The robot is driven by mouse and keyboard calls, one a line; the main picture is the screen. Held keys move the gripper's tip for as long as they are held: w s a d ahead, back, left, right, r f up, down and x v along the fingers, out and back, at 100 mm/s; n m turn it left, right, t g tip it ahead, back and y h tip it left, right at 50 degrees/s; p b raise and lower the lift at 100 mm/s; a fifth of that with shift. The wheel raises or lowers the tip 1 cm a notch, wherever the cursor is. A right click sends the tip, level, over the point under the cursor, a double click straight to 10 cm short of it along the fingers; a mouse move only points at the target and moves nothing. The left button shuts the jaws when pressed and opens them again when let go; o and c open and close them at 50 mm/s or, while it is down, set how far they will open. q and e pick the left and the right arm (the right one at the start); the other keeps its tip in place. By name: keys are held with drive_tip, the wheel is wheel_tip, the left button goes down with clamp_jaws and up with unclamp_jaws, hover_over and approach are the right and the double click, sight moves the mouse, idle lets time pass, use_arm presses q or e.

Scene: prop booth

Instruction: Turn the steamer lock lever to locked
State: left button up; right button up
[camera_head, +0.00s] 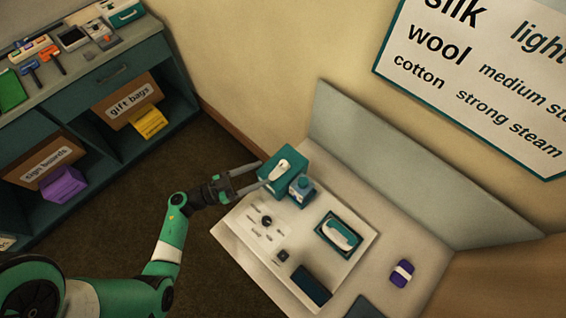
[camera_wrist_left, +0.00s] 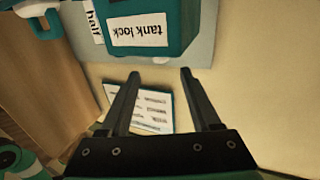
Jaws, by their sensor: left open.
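The teal steamer tank (camera_head: 270,163) stands at the back left corner of the pale work surface, with a white elongated piece (camera_head: 281,170) on it. I cannot tell if this piece is the lock lever or which way it is set. In the left wrist view, a teal body (camera_wrist_left: 172,12) carries an upside-down "tank lock" label (camera_wrist_left: 140,32); a "half" label (camera_wrist_left: 94,22) is beside it. My left gripper (camera_head: 260,176) is open, its fingers reaching toward the tank's left side. In its wrist view the gripper (camera_wrist_left: 160,74) has nothing between its fingers. My right gripper is not in view.
A smaller teal block (camera_head: 301,189) adjoins the tank. A teal-edged tray (camera_head: 322,238) with a white-and-teal item, a dark block (camera_head: 311,285) and a purple item (camera_head: 401,274) lie to the right. A grey panel (camera_head: 400,175) stands behind. A shelf unit (camera_head: 130,55) is at left.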

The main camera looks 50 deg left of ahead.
sight(279, 165)
use_arm(q)
drive_tip(key=b+x, duration=0.1)
drive_tip(key=x, duration=0.7)
drive_tip(key=shift+w, duration=0.35)
clamp_jaws()
